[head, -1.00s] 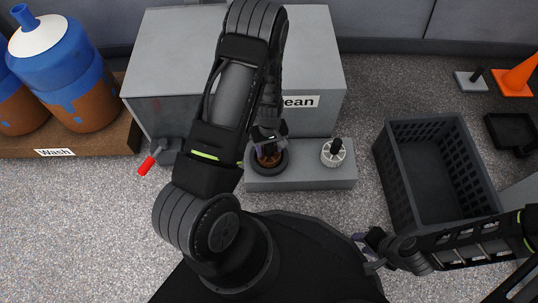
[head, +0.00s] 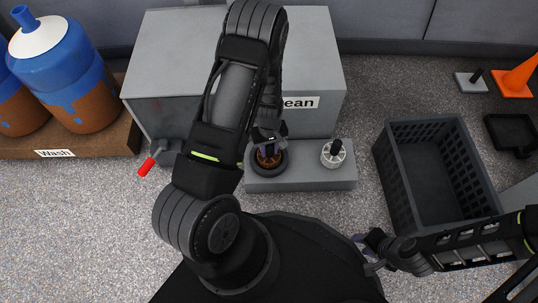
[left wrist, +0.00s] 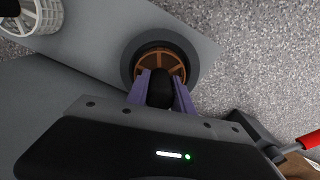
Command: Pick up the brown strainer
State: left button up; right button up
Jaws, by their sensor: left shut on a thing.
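The brown strainer (head: 268,160) is a round, slotted piece with a black knob on top. It sits in a dark ring (head: 282,169) on the low grey block in front of the grey box. It also shows in the left wrist view (left wrist: 160,61), inside the dark ring. My left gripper (head: 268,149) is directly above it. In the left wrist view its purple fingers (left wrist: 161,88) are shut on the strainer's black knob, one on each side. My right gripper (head: 366,254) is at the lower right, away from the strainer; its opening is too small to tell.
A white strainer (head: 333,153) with a black knob stands on the same low grey block (head: 305,180). A dark empty crate (head: 440,170) is to the right. A red-handled valve (head: 147,166) sticks out at the left. Blue and brown jugs (head: 70,80) stand on the Wash shelf.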

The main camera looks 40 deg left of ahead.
pick_arm(q)
grip_shut()
notch_tip(320, 180, up, 10)
jog(key=p, duration=0.4)
jog(key=shift+p, duration=0.3)
jog(key=shift+w, duration=0.1)
